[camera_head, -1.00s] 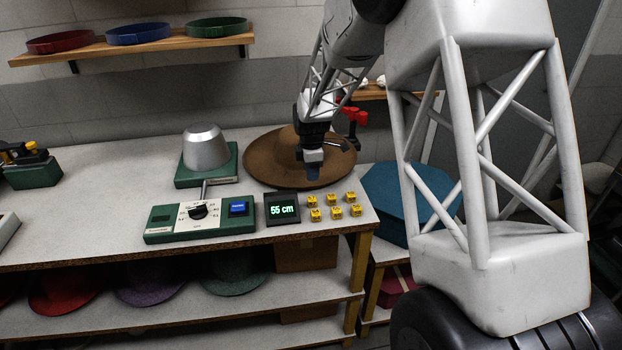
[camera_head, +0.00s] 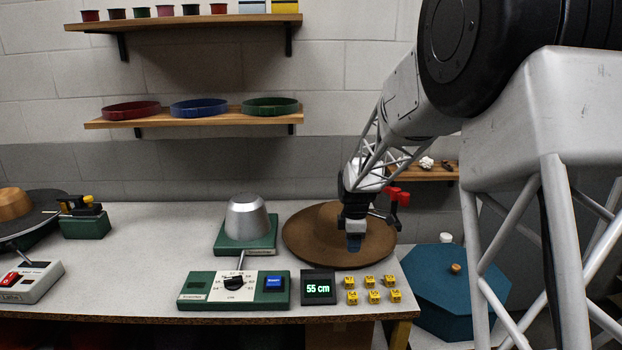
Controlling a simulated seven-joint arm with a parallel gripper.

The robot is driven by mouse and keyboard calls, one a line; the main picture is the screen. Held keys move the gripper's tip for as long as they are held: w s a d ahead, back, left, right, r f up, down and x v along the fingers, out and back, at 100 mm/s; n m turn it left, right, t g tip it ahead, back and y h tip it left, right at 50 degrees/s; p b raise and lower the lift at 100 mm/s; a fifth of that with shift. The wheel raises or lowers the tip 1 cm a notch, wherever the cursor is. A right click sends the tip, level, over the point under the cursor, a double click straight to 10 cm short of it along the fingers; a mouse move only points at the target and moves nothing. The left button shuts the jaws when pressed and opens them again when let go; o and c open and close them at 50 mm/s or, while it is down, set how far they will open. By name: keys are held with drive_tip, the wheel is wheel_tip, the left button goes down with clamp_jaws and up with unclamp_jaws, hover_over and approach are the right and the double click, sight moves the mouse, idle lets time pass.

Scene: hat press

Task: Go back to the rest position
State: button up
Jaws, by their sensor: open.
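My gripper (camera_head: 354,243) points down over the right side of the brown hat (camera_head: 305,240), which lies brim down on the table. It hides part of the hat's crown and brim. The fingers are small in this view; no object shows between them, and they look open. I cannot tell whether the fingertips touch the hat. My arm reaches in from the upper right.
A metal hat block (camera_head: 246,217) on a green base, a control panel (camera_head: 234,291), a display (camera_head: 318,288) reading 55 cm and several yellow cubes (camera_head: 373,290) stand nearby. A teal octagonal box (camera_head: 455,295) is at right. Shelves (camera_head: 215,119) hang behind.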

drive_tip(key=s+d+r+m+t, duration=0.1)
drive_tip(key=s+r+m, duration=0.35)
drive_tip(key=s, duration=0.65)
drive_tip(key=s+d+r+m, duration=0.1)
drive_tip(key=s+r+m, duration=0.4)
drive_tip(key=s, duration=0.6)
drive_tip(key=s+r+m+t, duration=0.1)
drive_tip(key=s+r+m, duration=0.2)
drive_tip(key=s+r, duration=0.55)
drive_tip(key=s+f+m, duration=0.1)
drive_tip(key=s+m, duration=0.1)
drive_tip(key=s, duration=0.5)
drive_tip(key=s+f+m, duration=0.2)
drive_tip(key=s+m, duration=0.1)
drive_tip(key=s, duration=0.5)
drive_tip(key=shift+s+d+f, duration=0.2)
drive_tip(key=shift+d+f, duration=0.1)
drive_tip(key=shift+d, duration=0.1)
